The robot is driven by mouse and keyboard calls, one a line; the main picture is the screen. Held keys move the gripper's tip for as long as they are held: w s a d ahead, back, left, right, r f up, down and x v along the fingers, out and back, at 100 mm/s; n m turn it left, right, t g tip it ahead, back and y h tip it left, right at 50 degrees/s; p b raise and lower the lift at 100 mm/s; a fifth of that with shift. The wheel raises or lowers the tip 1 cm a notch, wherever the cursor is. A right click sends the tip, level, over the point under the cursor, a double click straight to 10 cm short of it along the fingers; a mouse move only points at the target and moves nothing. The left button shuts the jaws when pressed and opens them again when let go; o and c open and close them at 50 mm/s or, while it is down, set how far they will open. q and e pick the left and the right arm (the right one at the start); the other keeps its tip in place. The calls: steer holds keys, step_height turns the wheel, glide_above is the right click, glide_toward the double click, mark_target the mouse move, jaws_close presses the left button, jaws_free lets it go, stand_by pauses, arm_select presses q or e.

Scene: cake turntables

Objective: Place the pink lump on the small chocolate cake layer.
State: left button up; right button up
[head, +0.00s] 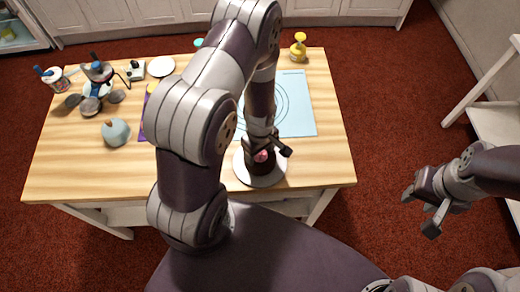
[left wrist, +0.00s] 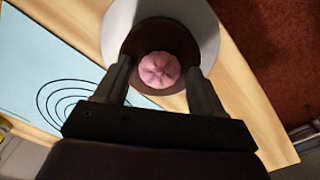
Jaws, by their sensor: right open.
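The pink lump (left wrist: 160,70) is in the left wrist view, over the near part of the round dark chocolate cake layer (left wrist: 135,42). It seems to rest on the cake, which sits on a white turntable (left wrist: 207,35). My left gripper (left wrist: 158,67) is open around the lump, with a small gap on each side. In the head view the lump (head: 262,156) shows as a small pink patch, and the cake and turntable (head: 252,178) are partly hidden by this gripper. My right gripper (head: 424,208) is open and empty, off the table's right side over the floor.
The wooden table (head: 330,160) carries a pale blue mat (head: 303,110) with rings behind the turntable. A yellow bottle (head: 298,47) stands at the back. A blue-grey round object (head: 116,132), a white plate (head: 161,66) and several tools are at the left. The front right corner is clear.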

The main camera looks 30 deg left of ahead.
arm_select(q)
step_height(320, 180, up, 12)
step_height(320, 180, up, 8)
steer(key=r+m+t, duration=0.1)
steer(key=m, duration=1.2)
glide_above(260, 155)
steer(key=s+d, duration=0.2)
steer(key=s, duration=0.2)
steer(key=shift+d+f, duration=0.2)
steer(key=shift+f, duration=0.05)
steer(key=shift+s, duration=0.1)
